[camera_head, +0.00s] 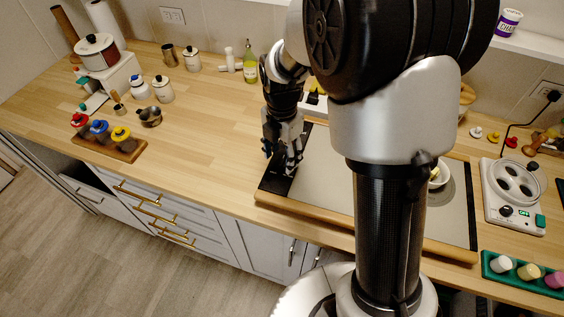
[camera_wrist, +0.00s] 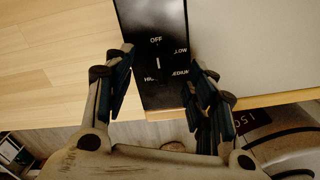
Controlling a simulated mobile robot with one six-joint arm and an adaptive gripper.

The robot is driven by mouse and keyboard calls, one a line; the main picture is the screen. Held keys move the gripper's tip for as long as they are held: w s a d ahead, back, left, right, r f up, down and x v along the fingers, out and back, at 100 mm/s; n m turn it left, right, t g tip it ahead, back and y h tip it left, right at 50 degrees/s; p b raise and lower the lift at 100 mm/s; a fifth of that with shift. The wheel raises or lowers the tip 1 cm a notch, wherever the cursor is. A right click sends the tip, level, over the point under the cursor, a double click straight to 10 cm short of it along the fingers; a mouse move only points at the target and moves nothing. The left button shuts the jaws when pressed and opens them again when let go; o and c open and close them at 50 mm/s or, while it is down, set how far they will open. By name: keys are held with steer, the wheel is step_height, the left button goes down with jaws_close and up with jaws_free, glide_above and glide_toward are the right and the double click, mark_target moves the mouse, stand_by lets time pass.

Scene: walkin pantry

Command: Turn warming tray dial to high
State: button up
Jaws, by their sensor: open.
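The warming tray (camera_head: 328,175) is a grey flat plate with wooden edging on the counter. It carries a black control panel (camera_head: 277,186) at its left end, which also shows in the wrist view (camera_wrist: 152,90). The panel reads OFF, LOW, MEDIUM and HIGH. The black dial (camera_wrist: 157,64) blends into the panel; its short white mark stands upright under OFF. My gripper (camera_head: 283,168) is over the panel. In the wrist view my gripper (camera_wrist: 159,58) is open, with one finger on each side of the dial. I cannot tell whether either finger touches it.
A bowl (camera_head: 440,174) sits on the tray's right part, partly behind my arm. A white device with round wells (camera_head: 514,190) stands farther right. A wooden rack of colored-lid jars (camera_head: 108,140) stands at left.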

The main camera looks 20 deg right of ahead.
steer(key=shift+f, duration=1.15)
steer(key=shift+c, duration=0.5)
steer(key=c, duration=1)
